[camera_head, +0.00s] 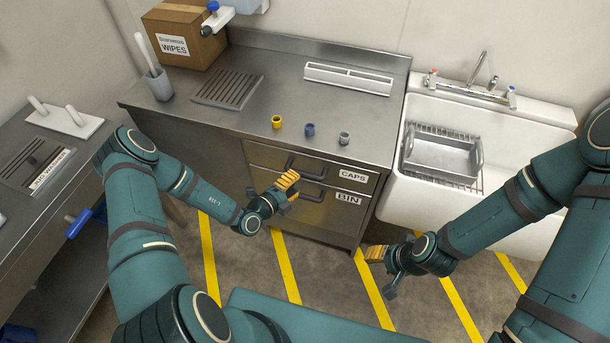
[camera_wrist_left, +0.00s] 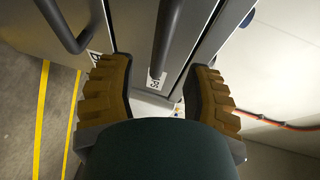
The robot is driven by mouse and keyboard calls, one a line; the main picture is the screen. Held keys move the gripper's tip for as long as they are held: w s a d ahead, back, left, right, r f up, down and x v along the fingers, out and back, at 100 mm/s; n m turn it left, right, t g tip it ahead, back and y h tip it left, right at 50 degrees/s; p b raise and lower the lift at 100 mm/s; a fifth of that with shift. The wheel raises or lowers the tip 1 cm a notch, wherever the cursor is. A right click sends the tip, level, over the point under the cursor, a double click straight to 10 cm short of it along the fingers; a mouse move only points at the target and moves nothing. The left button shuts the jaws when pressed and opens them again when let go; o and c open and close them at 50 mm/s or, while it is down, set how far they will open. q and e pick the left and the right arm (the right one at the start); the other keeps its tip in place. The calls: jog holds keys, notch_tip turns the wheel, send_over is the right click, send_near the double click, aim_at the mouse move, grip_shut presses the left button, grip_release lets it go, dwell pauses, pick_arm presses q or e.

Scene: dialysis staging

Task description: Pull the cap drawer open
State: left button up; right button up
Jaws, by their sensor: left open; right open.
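The cap drawer (camera_head: 265,153) is the upper drawer of the steel cabinet, labelled CAPS, and looks shut. Its dark bar handle (camera_head: 318,171) is partly visible in the head view. My left gripper (camera_head: 289,183) is in front of the drawers, its yellow-padded fingers open. In the left wrist view, the cap drawer handle (camera_wrist_left: 167,42) shows in the gap between the two fingers; I cannot tell whether they touch it. My right gripper (camera_head: 378,262) is open and empty, low to the right of the cabinet, away from the drawers.
The BIN drawer (camera_head: 320,208) lies directly below, and its handle (camera_wrist_left: 66,25) shows beside the left fingers. Yellow, blue and grey caps stand on the steel counter (camera_head: 225,122). A white sink (camera_head: 400,205) is at right. Yellow-striped floor (camera_head: 300,255) in front is clear.

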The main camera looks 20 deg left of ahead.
aim_at(303, 176)
pick_arm(q)
jog(key=x, duration=0.5)
jog(key=shift+w+d+f+b, duration=0.1)
jog(key=shift+w+b, duration=0.2)
jog(key=shift+o, duration=0.2)
grip_shut()
